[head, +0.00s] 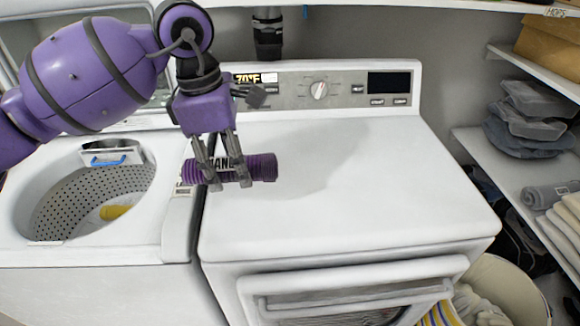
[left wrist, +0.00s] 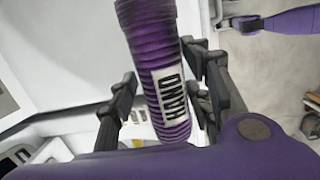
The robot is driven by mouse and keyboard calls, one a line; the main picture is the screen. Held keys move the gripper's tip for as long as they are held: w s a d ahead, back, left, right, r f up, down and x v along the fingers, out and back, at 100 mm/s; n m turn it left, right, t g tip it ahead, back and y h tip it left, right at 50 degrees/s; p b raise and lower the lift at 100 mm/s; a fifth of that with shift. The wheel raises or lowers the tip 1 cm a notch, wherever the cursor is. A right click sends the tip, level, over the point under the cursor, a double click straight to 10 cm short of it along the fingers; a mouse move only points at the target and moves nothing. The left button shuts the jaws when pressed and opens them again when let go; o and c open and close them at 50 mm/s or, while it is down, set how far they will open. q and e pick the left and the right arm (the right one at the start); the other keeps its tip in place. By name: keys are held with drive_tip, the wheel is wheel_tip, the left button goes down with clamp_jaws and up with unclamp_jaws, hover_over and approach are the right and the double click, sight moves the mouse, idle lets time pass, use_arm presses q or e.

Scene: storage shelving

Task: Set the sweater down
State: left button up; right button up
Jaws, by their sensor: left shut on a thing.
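The sweater (head: 262,167) shows as a purple ribbed roll with a white label reading "HAND". My left gripper (head: 222,165) is shut around its middle, with the roll sticking out on both sides. The roll lies sideways over the left part of the white dryer top (head: 380,200); I cannot tell how far above it is. In the left wrist view the sweater (left wrist: 155,55) runs between the dark fingers with its label facing the camera. My right gripper (left wrist: 228,22) appears small at the top right of that view; its jaw state is unclear.
The open washer (head: 178,222) stands at left, with a yellow item (head: 115,211) in its drum. The dryer's control panel (head: 325,88) rises behind. Shelves with folded clothes (head: 528,130) are at right, above a laundry basket (head: 515,285). Most of the dryer top is clear.

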use_arm(q)
drive_tip(key=w+d+f, duration=0.2)
drive_tip(key=w+d, duration=0.1)
drive_tip(key=d, duration=0.1)
hover_over(274, 189)
drive_tip(key=a, duration=0.1)
drive_tip(key=f, duration=0.5)
drive_tip(key=shift+s+f, duration=0.1)
drive_tip(key=shift+s, duration=0.1)
drive_tip(key=shift+w+d+f, duration=0.1)
drive_tip(key=shift+f, duration=0.1)
drive_tip(key=f, duration=0.3)
drive_tip(key=shift+w+d+f, duration=0.15)
drive_tip(key=shift+w+f, duration=0.05)
drive_tip(key=shift+f, duration=0.1)
use_arm(e)
drive_tip(key=shift+w+r, duration=0.5)
drive_tip(key=shift+r, duration=0.05)
drive_tip(key=shift+s+f, duration=0.1)
use_arm(q)
drive_tip(key=shift+f, duration=0.2)
drive_tip(key=o, duration=1.4)
drive_tip(key=shift+s, duration=0.1)
use_arm(e)
drive_tip(key=shift+s, duration=0.1)
